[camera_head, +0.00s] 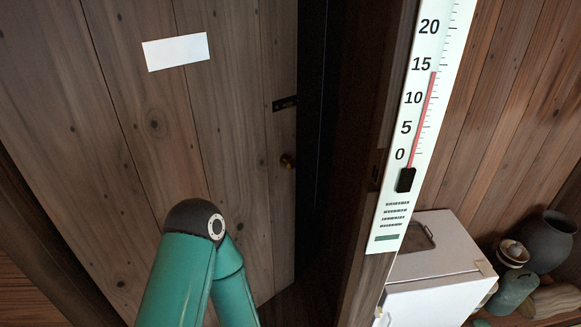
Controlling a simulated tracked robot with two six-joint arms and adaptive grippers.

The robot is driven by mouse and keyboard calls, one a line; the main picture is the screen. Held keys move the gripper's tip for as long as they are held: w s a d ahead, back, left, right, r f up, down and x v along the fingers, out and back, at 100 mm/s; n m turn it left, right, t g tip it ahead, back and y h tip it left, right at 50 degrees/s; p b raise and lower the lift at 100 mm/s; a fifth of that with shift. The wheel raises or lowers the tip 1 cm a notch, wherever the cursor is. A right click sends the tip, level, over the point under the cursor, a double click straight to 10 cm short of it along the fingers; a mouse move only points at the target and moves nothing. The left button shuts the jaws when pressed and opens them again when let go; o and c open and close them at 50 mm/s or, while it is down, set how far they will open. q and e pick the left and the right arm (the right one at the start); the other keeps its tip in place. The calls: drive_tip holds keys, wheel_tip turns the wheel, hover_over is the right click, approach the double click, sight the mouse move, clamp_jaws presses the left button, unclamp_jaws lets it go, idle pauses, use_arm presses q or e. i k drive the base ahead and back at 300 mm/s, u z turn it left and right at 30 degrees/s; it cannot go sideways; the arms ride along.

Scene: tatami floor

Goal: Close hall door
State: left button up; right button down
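The hall door (150,130) is a wide panel of brown wood planks filling the left and middle of the view. A dark gap (318,200) shows between that edge and the door post (360,220), so the door stands ajar. A green arm link of mine with a dark joint rises at the bottom centre in front of the door. Neither gripper shows.
A large thermometer board (412,130) hangs on the post right of the gap. A white box-like cabinet (430,290) stands below it at the right. A dark round pot (547,240) and several smaller vessels sit beside it against the plank wall (520,110).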

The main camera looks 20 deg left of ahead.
sight(115, 114)
drive_tip(key=u, duration=0.1)
drive_tip(key=i, duration=0.9)
drive_tip(key=z, duration=0.1)
